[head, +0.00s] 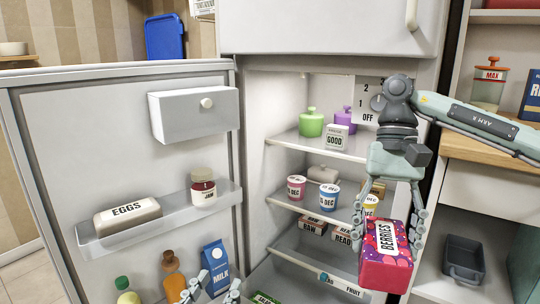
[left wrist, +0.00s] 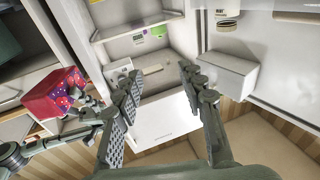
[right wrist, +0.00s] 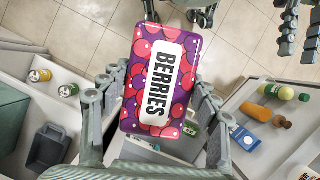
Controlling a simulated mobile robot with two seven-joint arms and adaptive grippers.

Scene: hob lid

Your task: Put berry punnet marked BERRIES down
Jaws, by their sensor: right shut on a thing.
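The berry punnet (head: 388,262) is a red and purple box with a white BERRIES label. My right gripper (head: 389,228) is shut on it and holds it in the air in front of the fridge's right side. In the right wrist view the punnet (right wrist: 160,80) sits between the fingers with its label facing the camera. It also shows at the left of the left wrist view (left wrist: 54,93). My left gripper (head: 209,292) is low in the head view, with only its fingertips showing. In the left wrist view its fingers (left wrist: 160,82) are apart with nothing between them.
The fridge door (head: 60,150) stands open at left, carrying eggs (head: 128,215), jam (head: 203,190) and bottles. Fridge shelves hold jars, DEC pots (head: 328,197) and small boxes. A drawer edge marked FRUIT (head: 353,291) is low. A dark bin (head: 463,258) stands at right.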

